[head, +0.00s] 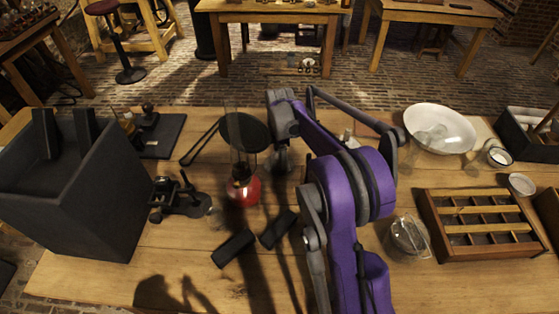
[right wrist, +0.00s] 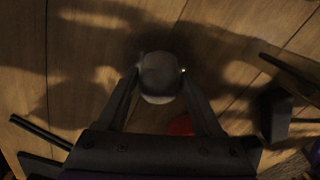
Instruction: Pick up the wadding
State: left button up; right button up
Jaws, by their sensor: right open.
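My right gripper (right wrist: 160,88) is open in the right wrist view, its two fingers spread either side of a grey rounded lump (right wrist: 160,76). This lump appears to be the wadding, but it is dark and I cannot be sure. I cannot tell whether the fingers touch it. In the head view my right gripper (head: 281,160) points down at the table, right of the red-based glass lamp (head: 243,190). My purple arm partly covers the area there. My left gripper is not in view.
Two black blocks (head: 234,248) lie in front of the lamp. A black box (head: 80,200) stands left. A white bowl (head: 440,128), a wooden compartment tray (head: 482,225) and a glass jar (head: 409,238) are right. The front left table is mostly clear.

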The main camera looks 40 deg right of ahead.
jog(key=shift+w+f, duration=0.1)
jog(key=shift+f, duration=0.75)
grip_shut()
jog(key=shift+r, duration=0.15)
notch_tip(320, 180, up, 10)
jog(key=shift+f+p, duration=0.1)
jog(key=shift+p, duration=0.25)
